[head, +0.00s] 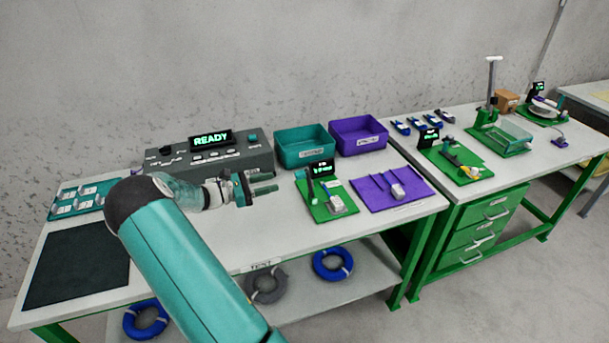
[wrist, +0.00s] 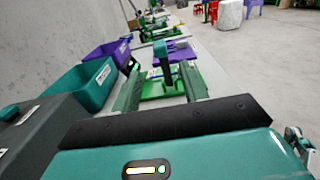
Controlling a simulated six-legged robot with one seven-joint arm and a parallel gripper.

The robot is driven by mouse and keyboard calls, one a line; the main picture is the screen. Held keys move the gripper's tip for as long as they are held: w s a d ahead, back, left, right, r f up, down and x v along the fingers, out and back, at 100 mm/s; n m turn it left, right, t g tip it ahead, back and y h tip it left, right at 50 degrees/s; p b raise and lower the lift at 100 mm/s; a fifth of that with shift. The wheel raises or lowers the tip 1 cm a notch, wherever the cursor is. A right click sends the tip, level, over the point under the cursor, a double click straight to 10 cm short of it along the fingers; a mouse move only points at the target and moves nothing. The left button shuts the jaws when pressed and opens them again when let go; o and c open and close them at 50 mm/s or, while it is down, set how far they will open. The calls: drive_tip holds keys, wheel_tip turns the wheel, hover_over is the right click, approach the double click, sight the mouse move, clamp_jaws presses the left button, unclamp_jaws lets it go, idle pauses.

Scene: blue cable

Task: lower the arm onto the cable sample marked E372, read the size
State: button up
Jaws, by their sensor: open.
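My gripper (head: 265,183) is open and empty above the white table, in front of the grey console. In the wrist view my gripper (wrist: 161,85) shows two green fingers spread apart, with a green stand between and beyond them. A green board (head: 321,209) lies to the right of my fingertips in the head view, with a small lit display (head: 321,168) and a short blue piece with a grey block. A purple mat (head: 370,197) beside it carries another grey block (head: 397,191). I cannot read E372 on anything, so I cannot tell which piece is that sample.
The console (head: 243,166) shows READY. A teal bin (head: 304,149) and a purple bin (head: 358,135) stand behind the boards. A teal tray (head: 60,207) with white cards and a dark mat (head: 75,264) lie at left. The tabletop front is clear; cable coils (head: 333,264) lie below.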

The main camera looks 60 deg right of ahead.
sight(304, 174)
drive_tip(key=x, duration=1.2)
drive_tip(key=shift+s, duration=0.1)
clamp_jaws()
